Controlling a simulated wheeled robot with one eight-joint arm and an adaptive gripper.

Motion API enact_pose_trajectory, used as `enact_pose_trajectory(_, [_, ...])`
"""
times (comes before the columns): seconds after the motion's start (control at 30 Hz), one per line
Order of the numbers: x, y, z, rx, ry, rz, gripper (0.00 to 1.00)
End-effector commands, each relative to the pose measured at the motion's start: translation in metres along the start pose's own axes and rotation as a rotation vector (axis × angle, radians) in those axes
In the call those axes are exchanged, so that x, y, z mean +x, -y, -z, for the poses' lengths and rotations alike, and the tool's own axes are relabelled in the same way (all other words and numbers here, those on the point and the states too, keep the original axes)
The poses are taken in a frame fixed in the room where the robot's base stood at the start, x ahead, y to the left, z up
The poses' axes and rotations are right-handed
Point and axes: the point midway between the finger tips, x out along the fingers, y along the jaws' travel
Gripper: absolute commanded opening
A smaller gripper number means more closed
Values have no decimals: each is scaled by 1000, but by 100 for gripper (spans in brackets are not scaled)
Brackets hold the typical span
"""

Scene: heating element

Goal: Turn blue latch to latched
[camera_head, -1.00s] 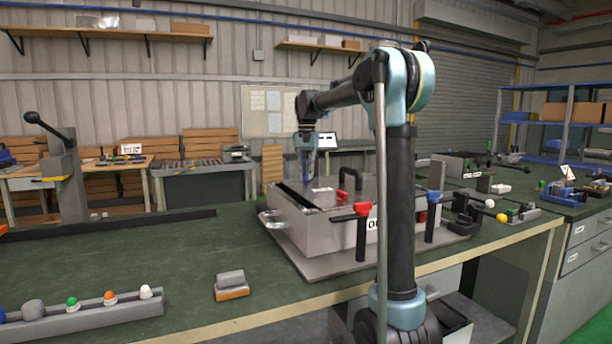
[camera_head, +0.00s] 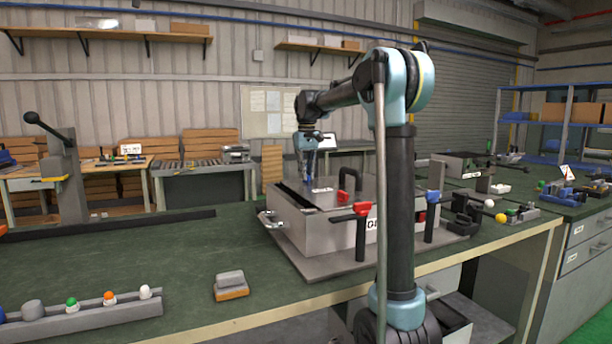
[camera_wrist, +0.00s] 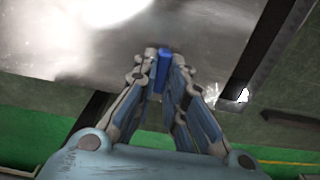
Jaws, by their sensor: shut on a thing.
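The blue latch (camera_wrist: 161,72) shows in the wrist view as a small upright blue piece at the edge of a shiny metal surface. My gripper (camera_wrist: 163,66) has its two fingers closed on both sides of it. In the head view my gripper (camera_head: 306,174) points down over the far left part of the grey metal box (camera_head: 322,229). The latch is too small and covered to make out there. Its lower part is hidden by the fingers.
A rail with coloured knobs (camera_head: 95,311) and a small grey-orange block (camera_head: 231,286) lie on the green bench (camera_head: 150,260), with free room between.

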Motion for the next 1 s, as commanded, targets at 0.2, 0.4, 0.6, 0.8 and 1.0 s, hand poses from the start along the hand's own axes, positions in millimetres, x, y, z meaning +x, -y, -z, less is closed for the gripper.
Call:
enact_pose_trajectory(0.2, [0,1,2,-18,-4,1,0])
enact_pose_trajectory(0.4, [0,1,2,-18,-3,1,0])
enact_pose_trajectory(0.6, [0,1,1,-18,-3,1,32])
enact_pose_trajectory(0.8, [0,0,0,-17,-1,0,32])
enact_pose_trajectory(1.0, [-3,0,0,-16,-1,0,32])
